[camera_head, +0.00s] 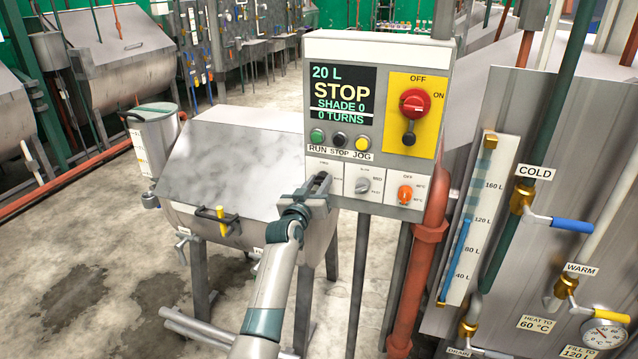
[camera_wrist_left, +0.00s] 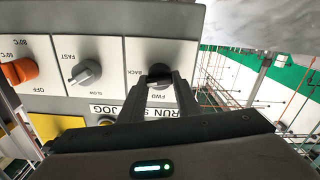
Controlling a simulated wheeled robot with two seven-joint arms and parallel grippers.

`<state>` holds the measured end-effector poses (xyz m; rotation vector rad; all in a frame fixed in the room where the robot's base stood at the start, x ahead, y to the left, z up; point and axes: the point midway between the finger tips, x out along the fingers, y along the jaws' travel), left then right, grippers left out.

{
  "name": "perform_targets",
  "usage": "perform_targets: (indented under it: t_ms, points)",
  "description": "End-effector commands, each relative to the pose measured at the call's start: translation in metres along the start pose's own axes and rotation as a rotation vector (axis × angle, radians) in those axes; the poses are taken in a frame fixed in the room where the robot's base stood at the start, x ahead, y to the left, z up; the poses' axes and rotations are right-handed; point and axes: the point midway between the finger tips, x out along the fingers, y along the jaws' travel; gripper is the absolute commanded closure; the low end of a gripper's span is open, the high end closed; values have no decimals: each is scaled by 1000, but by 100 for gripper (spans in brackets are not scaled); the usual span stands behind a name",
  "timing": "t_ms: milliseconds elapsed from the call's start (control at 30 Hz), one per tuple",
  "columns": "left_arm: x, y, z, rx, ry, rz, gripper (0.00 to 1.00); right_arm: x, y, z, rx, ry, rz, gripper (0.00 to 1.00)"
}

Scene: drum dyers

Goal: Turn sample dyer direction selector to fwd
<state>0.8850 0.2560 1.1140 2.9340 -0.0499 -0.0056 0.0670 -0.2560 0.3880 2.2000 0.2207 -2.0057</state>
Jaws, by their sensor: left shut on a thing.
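The control box (camera_head: 340,45) has a row of selectors along its lower edge. The direction selector (camera_wrist_left: 158,72), a dark knob on a white panel marked FWD and BACK, shows in the left wrist view, partly hidden by my fingers. In the head view my gripper covers it. My left gripper (camera_head: 320,186) is at this panel, and its fingers (camera_wrist_left: 160,92) are shut on the knob. Which label the knob points to cannot be told. The display (camera_head: 342,95) reads 20 L, STOP, SHADE 0, 0 TURNS. My right gripper is not in view.
The grey speed selector (camera_head: 362,186) and orange heat selector (camera_head: 405,194) sit just right of my gripper. RUN, STOP and JOG buttons (camera_head: 340,138) are above, and a red switch (camera_head: 415,102) is upper right. A steel drum (camera_head: 235,165) stands behind my arm; pipes and valves are at right.

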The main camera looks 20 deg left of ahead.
Motion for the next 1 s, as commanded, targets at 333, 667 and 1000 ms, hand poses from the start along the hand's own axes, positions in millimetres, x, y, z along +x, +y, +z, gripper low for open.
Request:
perform_targets:
  t_ms: [333,667,1000]
  points:
    - [0,-1,-1,-311,0,0,93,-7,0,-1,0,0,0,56]
    - [0,-2,0,-627,0,0,93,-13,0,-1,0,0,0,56]
    - [0,-3,0,-949,0,-1,93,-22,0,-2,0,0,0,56]
